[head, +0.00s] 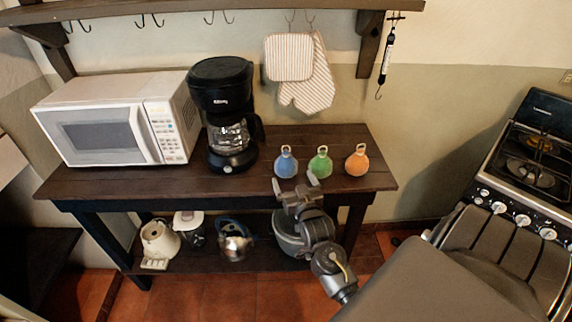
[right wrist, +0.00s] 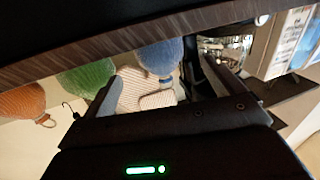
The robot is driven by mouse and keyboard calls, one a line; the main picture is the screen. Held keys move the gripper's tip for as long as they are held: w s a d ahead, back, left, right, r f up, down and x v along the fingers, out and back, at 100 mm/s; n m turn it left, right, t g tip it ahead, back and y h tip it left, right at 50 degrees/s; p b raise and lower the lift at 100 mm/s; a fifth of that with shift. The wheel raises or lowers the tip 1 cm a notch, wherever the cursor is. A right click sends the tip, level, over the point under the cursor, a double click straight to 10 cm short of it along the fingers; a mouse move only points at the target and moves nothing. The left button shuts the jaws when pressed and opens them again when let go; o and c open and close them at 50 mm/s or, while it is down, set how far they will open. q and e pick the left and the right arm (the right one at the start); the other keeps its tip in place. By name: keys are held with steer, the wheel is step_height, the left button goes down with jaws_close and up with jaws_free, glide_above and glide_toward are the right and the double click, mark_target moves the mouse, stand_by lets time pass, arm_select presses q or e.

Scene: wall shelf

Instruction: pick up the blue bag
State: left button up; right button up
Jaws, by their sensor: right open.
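The blue bag (head: 286,163) stands upright on the dark wooden table (head: 100,182), near its front edge, with a small ring on top. It also shows in the right wrist view (right wrist: 160,55), where the picture is upside down. My right gripper (head: 295,183) is open and empty, just in front of the blue bag and apart from it. In the right wrist view the blue bag lies beyond and between the two fingers (right wrist: 157,88). My left gripper is not in view.
A green bag (head: 320,163) and an orange bag (head: 358,163) stand to the right of the blue one. A coffee maker (head: 222,115) is on its left, then a microwave (head: 115,120). Striped mitts (head: 290,58) hang behind. A stove (head: 530,165) stands at right.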

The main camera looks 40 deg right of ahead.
mark_target(289, 170)
steer(key=shift+w+d, duration=0.25)
steer(key=shift+w, duration=0.4)
steer(key=shift+w+r, duration=0.1)
steer(key=shift+w, duration=0.05)
steer(key=p+x, duration=0.1)
steer(key=x, duration=0.4)
steer(key=shift+p, duration=0.35)
steer(key=c, duration=1.3)
